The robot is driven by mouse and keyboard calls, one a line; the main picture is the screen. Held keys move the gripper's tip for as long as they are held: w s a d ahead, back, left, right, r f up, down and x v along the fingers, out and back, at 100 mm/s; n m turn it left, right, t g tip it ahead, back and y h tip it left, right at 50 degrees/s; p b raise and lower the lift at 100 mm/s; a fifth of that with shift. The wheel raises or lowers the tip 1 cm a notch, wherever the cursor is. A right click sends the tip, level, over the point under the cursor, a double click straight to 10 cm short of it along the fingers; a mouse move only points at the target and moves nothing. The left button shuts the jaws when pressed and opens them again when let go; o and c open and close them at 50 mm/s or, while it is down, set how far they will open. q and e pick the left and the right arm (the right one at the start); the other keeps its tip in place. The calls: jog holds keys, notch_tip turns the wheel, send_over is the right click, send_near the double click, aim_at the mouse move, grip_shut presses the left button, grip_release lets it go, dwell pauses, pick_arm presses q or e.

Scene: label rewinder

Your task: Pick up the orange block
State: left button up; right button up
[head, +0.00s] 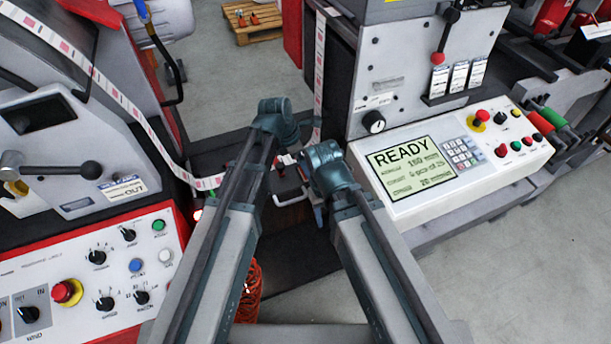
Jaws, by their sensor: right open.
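I cannot make out a clear orange block in the head view. Small orange items (254,18) on a wooden pallet are far off at the top, too small to tell their shape. My right gripper (285,163) is small and partly hidden beyond its dark teal wrist, over the dark gap between the machines. It is open, and I see nothing orange between its fingers. My left arm reaches up to the middle, but its gripper is hidden behind its own wrist.
A control panel with a READY screen (412,166) stands close on the right. A red-edged button panel (92,275) is at the lower left. A printed label web (128,108) runs down from the upper left. An orange coiled hose (249,295) hangs below. Grey floor is bare at the lower right.

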pick_arm(q)
jog(key=b+x, duration=0.1)
jog(key=x, duration=0.1)
jog(key=shift+f+b, duration=0.3)
jog(key=shift+f, duration=0.05)
pick_arm(e)
notch_tip(320, 180, down, 2)
jog(key=shift+f, duration=0.25)
pick_arm(q)
jog(key=shift+r, duration=0.1)
jog(key=c, duration=1)
pick_arm(e)
jog(key=shift+r, duration=0.1)
pick_arm(q)
notch_tip(320, 180, up, 10)
jog(key=p, duration=1)
pick_arm(e)
notch_tip(320, 180, up, 10)
